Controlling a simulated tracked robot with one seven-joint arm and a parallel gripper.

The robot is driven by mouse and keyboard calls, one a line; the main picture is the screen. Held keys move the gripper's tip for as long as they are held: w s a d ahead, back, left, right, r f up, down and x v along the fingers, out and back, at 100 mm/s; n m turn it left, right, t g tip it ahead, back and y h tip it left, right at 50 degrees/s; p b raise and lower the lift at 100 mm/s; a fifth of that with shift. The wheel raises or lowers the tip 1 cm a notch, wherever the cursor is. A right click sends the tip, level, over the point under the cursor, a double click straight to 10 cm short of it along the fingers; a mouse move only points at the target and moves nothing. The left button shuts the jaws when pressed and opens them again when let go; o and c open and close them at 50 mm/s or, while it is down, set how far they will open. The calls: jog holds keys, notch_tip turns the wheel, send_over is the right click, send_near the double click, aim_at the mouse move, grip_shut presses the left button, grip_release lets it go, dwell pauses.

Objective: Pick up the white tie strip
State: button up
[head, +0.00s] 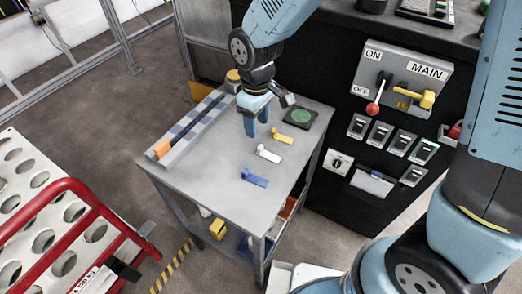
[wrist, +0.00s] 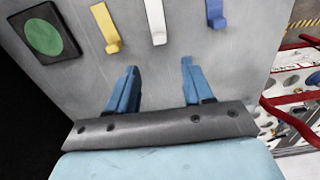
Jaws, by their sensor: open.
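The white tie strip (head: 269,154) lies flat on the grey table (head: 208,166), between a yellow strip (head: 281,138) and a blue strip (head: 255,178). In the wrist view the white strip (wrist: 155,18) is at the top, beyond the fingertips and between their lines, with its far end cut off by the frame. My gripper (head: 257,132) is over the table, to the left of the yellow and white strips. In the wrist view my gripper (wrist: 160,75) has its two blue fingers wide apart with nothing between them.
A dark pad with a green disc (head: 301,117) lies at the table's back right corner. A long rail with an orange end (head: 163,148) runs along the left edge. A black control cabinet (head: 335,170) stands to the right. The table's front left is clear.

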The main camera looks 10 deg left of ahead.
aim_at(260, 145)
notch_tip(260, 145, down, 3)
jog(key=shift+r, duration=0.1)
jog(key=shift+d+f, duration=0.2)
jog(key=shift+f, duration=1.2)
jog(key=shift+d+f, duration=0.15)
jog(key=shift+f, duration=1.2)
jog(key=c, duration=0.9)
